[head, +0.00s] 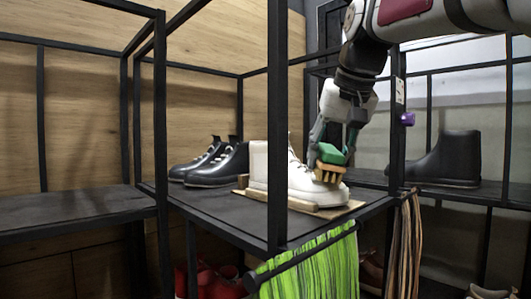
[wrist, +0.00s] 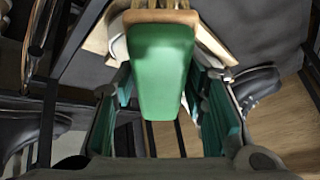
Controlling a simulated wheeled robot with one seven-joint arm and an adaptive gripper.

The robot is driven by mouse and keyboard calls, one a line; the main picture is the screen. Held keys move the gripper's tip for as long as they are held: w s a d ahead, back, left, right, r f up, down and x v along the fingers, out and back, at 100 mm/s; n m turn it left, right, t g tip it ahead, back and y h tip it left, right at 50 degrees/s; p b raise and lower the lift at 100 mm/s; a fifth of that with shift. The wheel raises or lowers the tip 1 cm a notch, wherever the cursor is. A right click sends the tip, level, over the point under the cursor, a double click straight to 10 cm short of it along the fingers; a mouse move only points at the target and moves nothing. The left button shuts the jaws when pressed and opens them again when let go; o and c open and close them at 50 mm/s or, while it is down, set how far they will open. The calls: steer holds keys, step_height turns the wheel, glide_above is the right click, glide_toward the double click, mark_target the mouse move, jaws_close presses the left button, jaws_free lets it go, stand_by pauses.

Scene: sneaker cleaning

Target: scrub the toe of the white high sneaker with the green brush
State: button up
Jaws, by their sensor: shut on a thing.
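The white high sneaker (head: 297,180) stands on a light wooden board (head: 330,211) on the dark shelf, with its toe to the right; a black post hides part of it. My gripper (head: 333,148) is above the toe, pointing down, shut on the green brush (head: 331,155). The brush's tan bristle end (head: 328,173) is at the top of the toe and appears to touch it. In the wrist view the green brush (wrist: 160,70) lies between my fingers, and it hides most of the sneaker behind it.
Black shoes (head: 217,163) stand to the left on the same shelf. A black boot (head: 450,160) stands on a shelf at the right. Black frame posts (head: 277,110) rise close to the sneaker. Green laces (head: 320,270) hang from a front rail. The left shelf (head: 60,208) is bare.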

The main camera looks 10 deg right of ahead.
steer(key=shift+w+a+f, duration=0.15)
steer(key=shift+f, duration=0.7)
stand_by(0.5)
steer(key=shift+w+d, duration=0.6)
steer(key=shift+d, duration=0.2)
steer(key=shift+w+d, duration=0.6)
steer(key=shift+d, duration=0.2)
steer(key=shift+r, duration=0.1)
steer(key=shift+s+a+p, duration=0.4)
steer(key=shift+s+a, duration=0.25)
steer(key=shift+a, duration=0.15)
steer(key=shift+s+a+p, duration=0.35)
steer(key=shift+s+a, duration=0.25)
steer(key=shift+a, duration=0.2)
steer(key=shift+r, duration=0.15)
steer(key=shift+s+d+r+p, duration=0.2)
steer(key=shift+r+p, duration=0.3)
steer(key=shift+r, duration=0.45)
steer(key=shift+s+d+r+p, duration=0.1)
steer(key=shift+s+r+p, duration=0.1)
steer(key=shift+r+p, duration=0.55)
steer(key=shift+s+d+r+p, duration=0.2)
steer(key=shift+r+p, duration=0.1)
steer(key=shift+r, duration=0.8)
